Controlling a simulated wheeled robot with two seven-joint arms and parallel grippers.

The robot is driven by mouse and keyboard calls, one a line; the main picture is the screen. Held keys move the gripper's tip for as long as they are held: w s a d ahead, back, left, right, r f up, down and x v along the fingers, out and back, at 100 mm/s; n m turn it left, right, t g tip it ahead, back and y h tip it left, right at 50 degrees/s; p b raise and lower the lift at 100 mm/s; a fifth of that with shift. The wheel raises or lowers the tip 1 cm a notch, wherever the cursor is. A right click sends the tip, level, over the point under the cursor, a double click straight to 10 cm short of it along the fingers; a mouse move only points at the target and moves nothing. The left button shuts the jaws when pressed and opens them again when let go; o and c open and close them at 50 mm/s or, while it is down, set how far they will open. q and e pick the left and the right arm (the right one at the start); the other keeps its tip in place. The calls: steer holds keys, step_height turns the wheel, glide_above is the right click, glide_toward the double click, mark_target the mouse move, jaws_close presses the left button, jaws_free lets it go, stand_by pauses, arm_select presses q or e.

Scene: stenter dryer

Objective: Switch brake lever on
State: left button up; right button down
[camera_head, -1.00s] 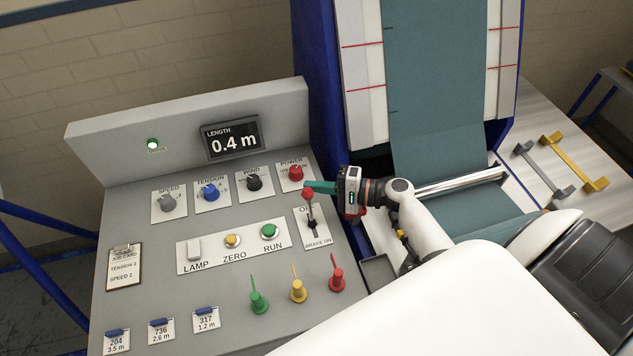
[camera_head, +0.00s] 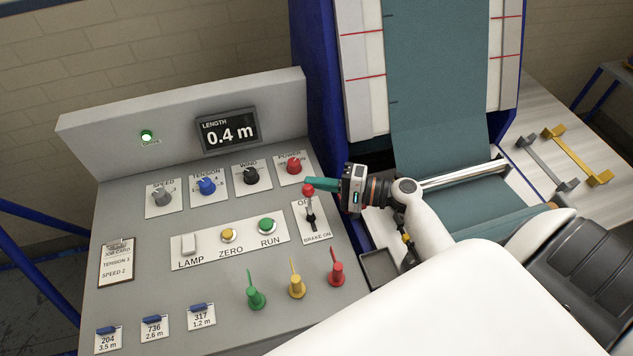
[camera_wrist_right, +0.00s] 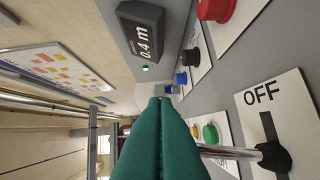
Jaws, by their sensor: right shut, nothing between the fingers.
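The brake lever (camera_head: 309,207) is a short metal stick with a red knob (camera_head: 308,190), on a white plate at the right of the grey panel. The plate reads "OFF" at its far end and "BRAKE ON" at its near end. The lever leans toward the OFF end. My right gripper (camera_head: 308,183) has green fingers, shut and empty, just above and beyond the red knob; I cannot tell if they touch it. In the right wrist view the shut fingers (camera_wrist_right: 158,110) hide the knob, and the lever's rod (camera_wrist_right: 225,152) and dark base show beside them. My left gripper is not in view.
The red power knob (camera_head: 294,166) sits just beyond my fingers. Green, yellow and red pegs (camera_head: 336,272) stand on the near part of the panel. The LENGTH display (camera_head: 228,130) reads 0.4 m. The blue machine frame (camera_head: 330,150) rises close to the right.

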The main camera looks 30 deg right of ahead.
steer(key=s, duration=0.1)
steer(key=s+a+b, duration=0.1)
steer(key=s, duration=0.1)
steer(key=shift+r, duration=0.15)
steer(key=shift+s+a+b, duration=0.15)
steer(key=shift+s+b, duration=0.25)
steer(key=shift+s, duration=0.3)
steer(key=shift+s+a+b, duration=0.15)
steer(key=shift+s+b, duration=0.25)
steer(key=shift+s, duration=0.3)
steer(key=shift+s+f, duration=0.1)
steer(key=shift+f, duration=0.1)
steer(key=shift+f, duration=0.1)
steer(key=shift+s+d+f+b, duration=0.1)
steer(key=shift+s+d+b, duration=0.15)
steer(key=shift+b, duration=0.05)
steer(key=b+v, duration=0.2)
steer(key=v, duration=0.4)
steer(key=shift+d+r, duration=0.35)
steer(key=shift+r, duration=0.05)
steer(key=shift+s, duration=0.2)
